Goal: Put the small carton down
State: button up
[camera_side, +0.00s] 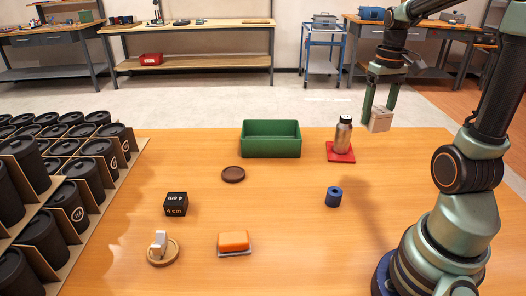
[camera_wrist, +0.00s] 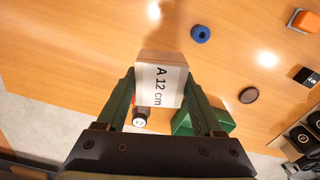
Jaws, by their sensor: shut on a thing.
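The small carton (camera_side: 380,121) is a light box, held above the right part of the table near its far edge. It also shows in the wrist view (camera_wrist: 162,85), where its white face reads "A 12 cm". My gripper (camera_side: 379,106) is shut on it, with one green finger on each side. In the wrist view my gripper (camera_wrist: 160,95) has both fingers against the carton's sides. The carton's underside and the spot right below it are not clearly seen.
A metal bottle (camera_side: 343,136) stands on a red mat (camera_side: 341,157) left of the carton. A green bin (camera_side: 270,146), brown disc (camera_side: 233,174), blue cylinder (camera_side: 333,197), black cube (camera_side: 176,204), orange block (camera_side: 233,241) and round wooden stand (camera_side: 163,259) lie around. The table's right middle is clear.

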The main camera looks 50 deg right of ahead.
jog(key=s+d+m, duration=0.3)
jog(key=s, duration=0.2)
jog(key=f, duration=2)
jog(key=shift+w+a+f, duration=0.1)
jog(key=shift+w+a, duration=0.1)
jog(key=shift+a, duration=0.05)
jog(key=o, duration=1.4)
jog(key=shift+f, duration=0.1)
